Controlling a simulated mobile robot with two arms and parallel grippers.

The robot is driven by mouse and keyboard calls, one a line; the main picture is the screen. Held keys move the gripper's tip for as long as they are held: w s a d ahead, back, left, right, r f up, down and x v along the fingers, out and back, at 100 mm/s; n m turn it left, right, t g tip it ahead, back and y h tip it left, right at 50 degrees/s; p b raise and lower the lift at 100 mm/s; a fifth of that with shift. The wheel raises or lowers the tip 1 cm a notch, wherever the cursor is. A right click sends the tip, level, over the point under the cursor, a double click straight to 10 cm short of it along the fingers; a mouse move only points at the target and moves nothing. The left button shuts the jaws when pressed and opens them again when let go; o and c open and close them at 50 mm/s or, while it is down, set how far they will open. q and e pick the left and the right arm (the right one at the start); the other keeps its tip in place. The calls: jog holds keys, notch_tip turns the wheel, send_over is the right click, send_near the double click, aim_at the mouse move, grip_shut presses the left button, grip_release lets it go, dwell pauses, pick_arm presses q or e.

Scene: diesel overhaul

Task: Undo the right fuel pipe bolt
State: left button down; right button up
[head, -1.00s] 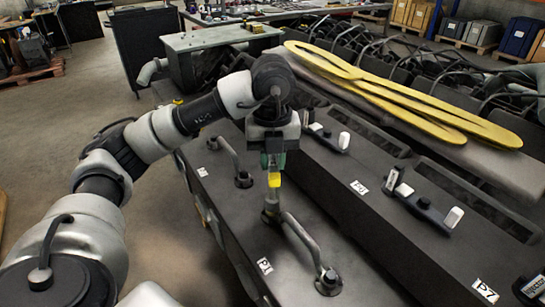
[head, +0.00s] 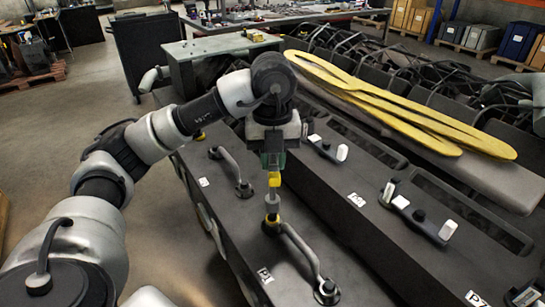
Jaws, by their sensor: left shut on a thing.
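My left gripper (head: 273,158) is shut on an upright tool (head: 274,181) with a yellow band and a grey shaft. A small yellowish piece (head: 272,217) shows at the foot of the shaft, just above the dark pipe fitting (head: 271,229). I cannot tell whether it belongs to the tool or the bolt, or whether they touch. The pipe's other end has a round bolted fitting (head: 327,291) at the bottom. My right gripper is out of view.
Another curved pipe (head: 227,165) stands on the dark engine block (head: 300,185) to the left. White-ended brackets (head: 415,215) sit on the raised cover at right. Yellow flat gaskets (head: 400,112) lie behind. Open floor (head: 180,240) is at left.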

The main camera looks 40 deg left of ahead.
pick_arm(q)
notch_tip(320, 180, up, 6)
jog(key=p, duration=0.5)
jog(key=shift+r, duration=0.15)
